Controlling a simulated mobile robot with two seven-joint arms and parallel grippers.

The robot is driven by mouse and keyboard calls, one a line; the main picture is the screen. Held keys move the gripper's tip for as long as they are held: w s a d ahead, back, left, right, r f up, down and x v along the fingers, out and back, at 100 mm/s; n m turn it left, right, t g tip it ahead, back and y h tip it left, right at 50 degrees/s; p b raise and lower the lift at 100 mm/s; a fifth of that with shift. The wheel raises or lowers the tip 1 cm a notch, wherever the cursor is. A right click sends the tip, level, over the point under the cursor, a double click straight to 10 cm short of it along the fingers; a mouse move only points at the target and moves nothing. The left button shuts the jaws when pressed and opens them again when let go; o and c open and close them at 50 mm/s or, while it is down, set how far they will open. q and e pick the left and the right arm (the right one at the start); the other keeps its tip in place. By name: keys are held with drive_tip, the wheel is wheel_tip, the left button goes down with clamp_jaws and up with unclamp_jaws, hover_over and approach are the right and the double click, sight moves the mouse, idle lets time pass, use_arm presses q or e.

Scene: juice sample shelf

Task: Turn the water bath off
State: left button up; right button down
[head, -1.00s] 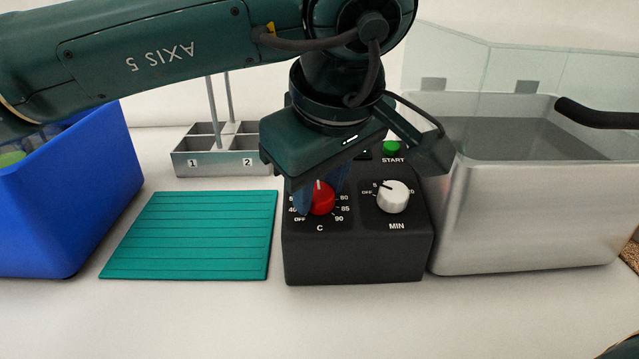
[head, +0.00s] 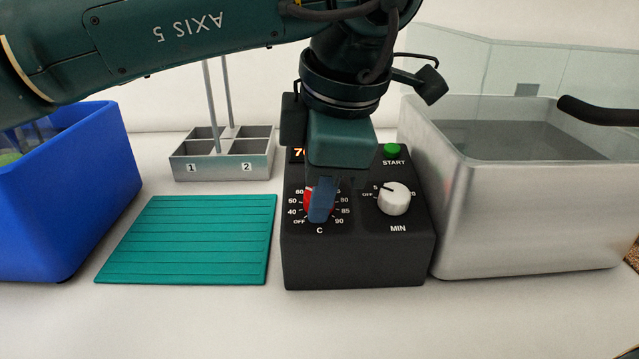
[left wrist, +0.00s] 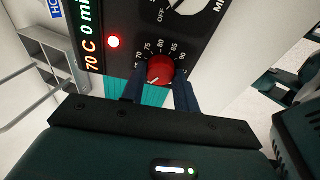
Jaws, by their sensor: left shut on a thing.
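The water bath's black control box (head: 355,262) stands in the middle of the head view. Its red temperature knob (head: 307,204), marked C, is partly covered by the fingers of my left gripper (head: 322,203). My left gripper is shut on this knob; in the left wrist view the red knob (left wrist: 160,69) sits between the blue fingers. The display (left wrist: 92,38) reads 70 C and 0 min, with a red light (left wrist: 113,42) lit beside it. The white MIN knob (head: 394,198) and green START button (head: 393,150) are free. The steel bath (head: 530,230) stands to the right.
A teal ribbed mat (head: 190,240) lies left of the control box. A blue bin (head: 70,220) stands at the far left. A grey rack (head: 222,168) with numbered compartments is behind the mat. A dark handle (head: 600,112) reaches over the bath. The front table is clear.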

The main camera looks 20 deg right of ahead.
use_arm(q)
drive_tip(key=n, duration=0.3)
drive_tip(key=shift+n+g, duration=0.3)
drive_tip(key=shift+n, duration=0.1)
drive_tip(key=n+b, duration=0.1)
drive_tip(key=n, duration=0.3)
drive_tip(key=shift+n, duration=0.3)
drive_tip(key=n+g+b, duration=0.1)
drive_tip(key=n, duration=0.3)
drive_tip(key=shift+h, duration=0.3)
drive_tip(key=shift+n+b, duration=0.3)
drive_tip(key=shift+n, duration=1.1)
use_arm(e)
drive_tip(key=f, duration=0.1)
drive_tip(key=a+f+n, duration=0.1)
drive_tip(key=f, duration=0.1)
drive_tip(key=shift+w+a+f+g, duration=0.1)
drive_tip(key=shift+w+f+g, duration=0.1)
drive_tip(key=shift+g, duration=0.1)
use_arm(q)
drive_tip(key=shift+w+r, duration=0.1)
drive_tip(key=o, duration=1)
drive_tip(key=shift+c, duration=0.2)
use_arm(e)
drive_tip(key=shift+w, duration=0.1)
